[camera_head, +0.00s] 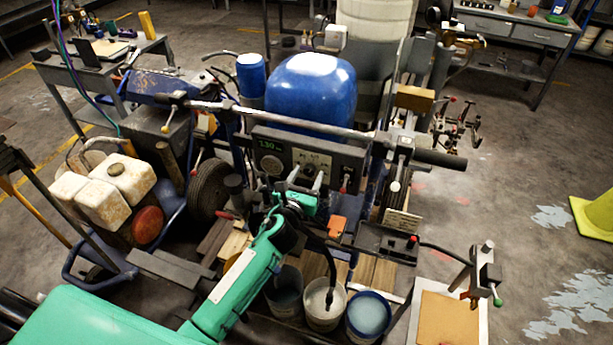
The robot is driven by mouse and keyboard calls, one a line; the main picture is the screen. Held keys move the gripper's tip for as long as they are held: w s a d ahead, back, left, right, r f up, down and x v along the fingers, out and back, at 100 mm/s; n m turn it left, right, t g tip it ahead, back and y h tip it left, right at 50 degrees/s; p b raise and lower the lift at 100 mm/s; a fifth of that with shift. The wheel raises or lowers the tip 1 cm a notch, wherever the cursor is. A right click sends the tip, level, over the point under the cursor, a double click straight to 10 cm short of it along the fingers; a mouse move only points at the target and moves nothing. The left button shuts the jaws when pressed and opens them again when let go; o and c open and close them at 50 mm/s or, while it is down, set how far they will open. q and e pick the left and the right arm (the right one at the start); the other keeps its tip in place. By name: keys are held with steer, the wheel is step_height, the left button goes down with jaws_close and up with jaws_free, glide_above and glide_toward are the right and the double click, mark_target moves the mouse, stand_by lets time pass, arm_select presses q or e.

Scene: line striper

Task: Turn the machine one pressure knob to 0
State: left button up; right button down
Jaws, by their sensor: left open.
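The line striper's control panel (255,133) faces me below the long handlebar, in the middle of the head view. It carries a lit green readout (269,144) that seems to read 1.30, a round dial (271,164) at its left, and pale labels with small controls to the right. My left arm comes up from the lower left, and my left gripper (308,181) is open, with its fingers pointing at the panel's lower middle. I cannot tell which small control is the pressure knob, or whether the fingers touch anything; the gripper covers part of the panel. My right gripper is not seen.
A blue tank (310,98) stands behind the panel. Several buckets, including a blue-rimmed one (368,316), stand below it.

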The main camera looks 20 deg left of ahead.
arm_select(q)
steer(key=c, duration=1)
